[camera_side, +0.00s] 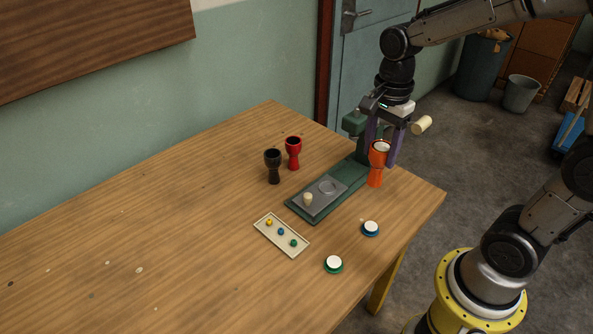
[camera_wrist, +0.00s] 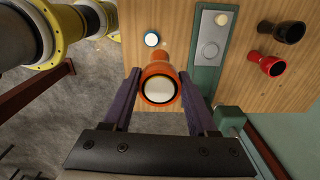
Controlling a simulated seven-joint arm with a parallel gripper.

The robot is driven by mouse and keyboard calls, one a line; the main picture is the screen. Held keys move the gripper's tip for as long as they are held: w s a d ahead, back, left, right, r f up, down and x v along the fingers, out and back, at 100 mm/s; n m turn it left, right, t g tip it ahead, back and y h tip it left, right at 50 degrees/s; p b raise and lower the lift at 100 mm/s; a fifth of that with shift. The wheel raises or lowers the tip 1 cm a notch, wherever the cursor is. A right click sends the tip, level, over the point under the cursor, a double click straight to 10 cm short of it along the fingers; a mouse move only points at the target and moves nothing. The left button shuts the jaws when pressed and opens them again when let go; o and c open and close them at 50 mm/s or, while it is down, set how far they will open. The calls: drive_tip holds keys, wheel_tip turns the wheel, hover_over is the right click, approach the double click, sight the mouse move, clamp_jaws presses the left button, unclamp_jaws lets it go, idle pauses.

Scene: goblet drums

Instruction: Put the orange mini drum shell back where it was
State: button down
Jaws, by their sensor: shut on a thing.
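The orange mini drum shell (camera_side: 377,163) is upright near the right end of the table, beside the green base. My gripper (camera_side: 382,147) is above and around it, its purple fingers on either side. In the wrist view, my gripper (camera_wrist: 161,82) has the orange shell (camera_wrist: 160,88) between its fingers, its pale round top facing the camera. I cannot tell whether the shell's foot touches the table. A black goblet shell (camera_side: 273,165) and a red goblet shell (camera_side: 293,152) stand upright to the left, behind the green base.
The green base (camera_side: 351,180) carries a grey plate (camera_side: 318,203) with a cream peg and a round ring. Its green upright stands close behind my gripper. A cream tray (camera_side: 268,235) holds small coloured pieces. Blue-rimmed (camera_side: 371,228) and green-rimmed (camera_side: 333,264) discs lie in front. The left table is clear.

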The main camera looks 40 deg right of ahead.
drive_tip(key=shift+w+r, duration=0.2)
drive_tip(key=shift+w, duration=0.05)
drive_tip(key=w+a+f+n, duration=0.2)
drive_tip(key=w+a+n, duration=0.2)
drive_tip(key=w+a, duration=0.85)
drive_tip(key=shift+w+a+f, duration=0.15)
drive_tip(key=shift+w+f, duration=2)
drive_tip(key=shift+w, duration=0.35)
drive_tip(key=shift+w+a+f, duration=0.2)
drive_tip(key=shift+w+f, duration=1.95)
drive_tip(key=shift+w, duration=0.35)
drive_tip(key=shift+w+a+f, duration=0.15)
drive_tip(key=shift+w+f, duration=2)
drive_tip(key=shift+w, duration=0.35)
drive_tip(key=shift+f, duration=0.1)
